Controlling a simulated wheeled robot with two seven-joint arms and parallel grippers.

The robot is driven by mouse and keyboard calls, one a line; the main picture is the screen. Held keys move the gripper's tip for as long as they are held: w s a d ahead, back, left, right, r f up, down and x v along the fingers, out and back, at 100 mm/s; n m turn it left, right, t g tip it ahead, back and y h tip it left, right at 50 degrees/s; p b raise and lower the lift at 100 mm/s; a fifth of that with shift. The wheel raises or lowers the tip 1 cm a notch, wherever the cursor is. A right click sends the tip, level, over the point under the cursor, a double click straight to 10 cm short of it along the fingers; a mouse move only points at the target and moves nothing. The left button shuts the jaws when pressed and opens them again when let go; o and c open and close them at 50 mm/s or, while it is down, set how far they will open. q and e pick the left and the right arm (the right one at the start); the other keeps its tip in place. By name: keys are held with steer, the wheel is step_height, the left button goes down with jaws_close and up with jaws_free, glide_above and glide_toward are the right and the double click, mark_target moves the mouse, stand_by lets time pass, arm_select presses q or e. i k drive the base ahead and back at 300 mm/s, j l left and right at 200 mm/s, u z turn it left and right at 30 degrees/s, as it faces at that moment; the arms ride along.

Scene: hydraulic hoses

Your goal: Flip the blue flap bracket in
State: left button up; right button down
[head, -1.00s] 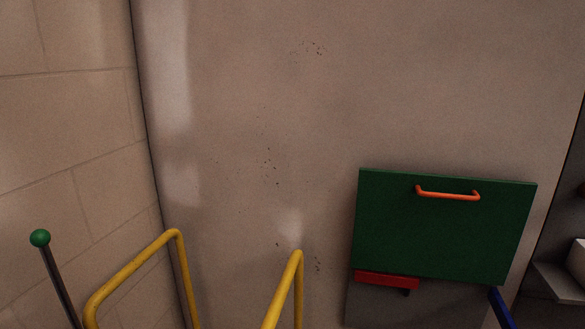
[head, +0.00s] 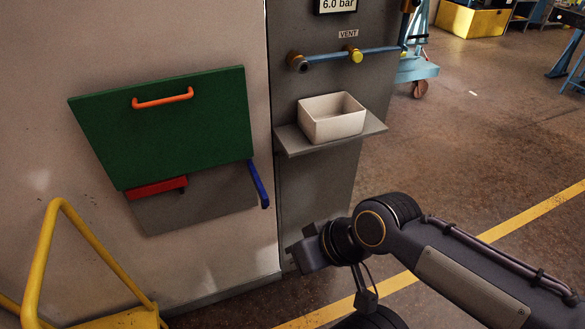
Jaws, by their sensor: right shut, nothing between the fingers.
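The blue flap bracket (head: 258,184) is a short bar at the lower right of the green flap (head: 165,130). It slants down and stands out from the grey panel edge. The green flap is raised, with an orange handle (head: 162,98) near its upper edge. A red bracket (head: 157,187) lies under the flap's lower left edge. My right gripper (head: 302,254) is shut and empty, below and to the right of the blue bracket and apart from it. Its fingertips are small and dark, hard to make out. My left gripper is out of view.
A shelf (head: 290,140) with an open white bin (head: 333,126) stands out right of the flap. Above it is a pipe with a yellow valve knob (head: 355,54). A yellow rail (head: 42,255) stands at lower left. Open floor (head: 450,130) lies to the right.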

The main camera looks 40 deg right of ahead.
mark_target(264, 196)
steer(key=k+l, duration=0.1)
steer(key=l, duration=0.95)
steer(key=k+l, duration=0.15)
steer(key=l, duration=0.4)
steer(key=i+l+u, duration=0.1)
steer(key=i+l, duration=0.05)
steer(key=i, duration=0.1)
